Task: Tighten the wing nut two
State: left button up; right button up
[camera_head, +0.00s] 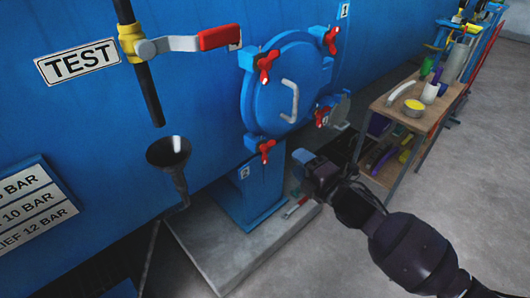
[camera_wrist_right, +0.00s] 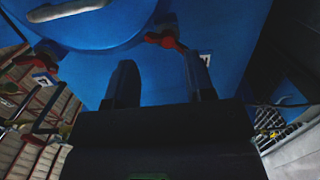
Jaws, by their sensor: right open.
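The blue round autoclave door (camera_head: 290,85) carries red wing nuts around its rim. The lower-left wing nut (camera_head: 265,149) sits just above a small label reading 2 (camera_head: 244,172). My right gripper (camera_head: 304,160) is right of and slightly below that nut, apart from it. In the right wrist view its two fingers (camera_wrist_right: 160,80) are spread with nothing between them. A red wing nut (camera_wrist_right: 166,40) shows beyond and above the gap between the fingertips, beside a white label (camera_wrist_right: 206,57). My left gripper is not in view.
Other red wing nuts sit at the upper left (camera_head: 265,62), upper right (camera_head: 331,38) and lower right (camera_head: 322,117). A red-handled valve (camera_head: 200,42) and a black funnel (camera_head: 169,152) are at left. A wooden cart (camera_head: 400,105) with tools stands at right.

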aim_at(266, 150)
jog(key=w+a+n, duration=0.2)
jog(key=n, duration=0.2)
jog(key=w+a+f+n+y, duration=0.1)
jog(key=w+a+n, duration=0.1)
jog(key=n, duration=0.2)
jog(key=w+a+n+b, duration=0.1)
jog(key=w+a+n, duration=0.1)
jog(key=a+n, duration=0.1)
jog(key=shift+w+a+f+n+g+y, duration=0.15)
jog(key=shift+n+g+y, duration=0.2)
jog(key=shift+n, duration=0.35)
jog(key=shift+w+a, duration=0.4)
jog(key=shift+w, duration=0.2)
grip_shut()
